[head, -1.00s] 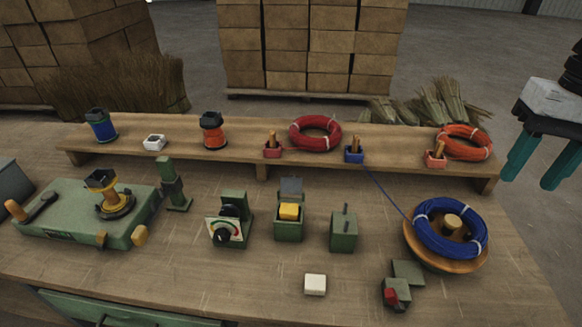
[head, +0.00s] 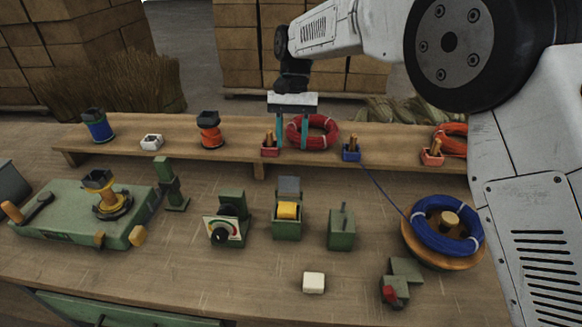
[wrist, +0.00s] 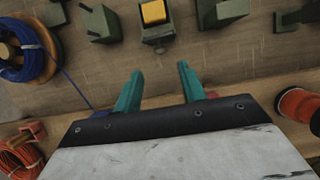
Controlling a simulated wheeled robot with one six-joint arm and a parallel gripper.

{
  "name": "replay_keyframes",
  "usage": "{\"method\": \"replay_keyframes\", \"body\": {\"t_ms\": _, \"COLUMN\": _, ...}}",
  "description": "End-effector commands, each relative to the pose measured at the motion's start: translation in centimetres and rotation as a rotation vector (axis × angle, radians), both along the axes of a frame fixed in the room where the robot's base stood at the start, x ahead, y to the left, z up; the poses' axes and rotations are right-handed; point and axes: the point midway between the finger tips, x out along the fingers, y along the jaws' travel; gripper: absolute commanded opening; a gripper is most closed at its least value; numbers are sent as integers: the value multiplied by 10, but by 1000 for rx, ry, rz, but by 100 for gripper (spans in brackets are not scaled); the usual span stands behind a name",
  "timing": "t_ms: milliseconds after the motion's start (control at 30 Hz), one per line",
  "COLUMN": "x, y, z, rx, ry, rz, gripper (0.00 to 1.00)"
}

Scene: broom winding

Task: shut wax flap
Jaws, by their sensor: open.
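The wax box is a small green box (head: 288,231) in the middle of the bench, with a yellow wax block (head: 288,210) in its top. Its grey flap (head: 289,186) stands up at the back, open. In the wrist view the yellow block (wrist: 153,12) shows at the top edge, beyond my fingers. My gripper (head: 292,146) has two teal fingers pointing down. It is open and empty, above and behind the box, in front of the shelf's red coil in the picture. The fingers also show in the wrist view (wrist: 161,72), spread apart.
A dial unit (head: 226,226) stands left of the box and a green block with pins (head: 341,230) right of it. A blue coil (head: 447,226) sits on a wooden dish at the right. A raised shelf (head: 230,158) runs behind. A white block (head: 314,283) lies in front.

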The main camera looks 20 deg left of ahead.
Motion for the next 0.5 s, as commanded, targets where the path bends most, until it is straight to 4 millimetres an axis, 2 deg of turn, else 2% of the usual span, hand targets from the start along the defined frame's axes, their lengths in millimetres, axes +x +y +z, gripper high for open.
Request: {"method": "replay_keyframes", "body": {"t_ms": 500, "x": -26, "y": -5, "z": -65, "rx": -2, "ry": 3, "rz": 2, "gripper": 41}}
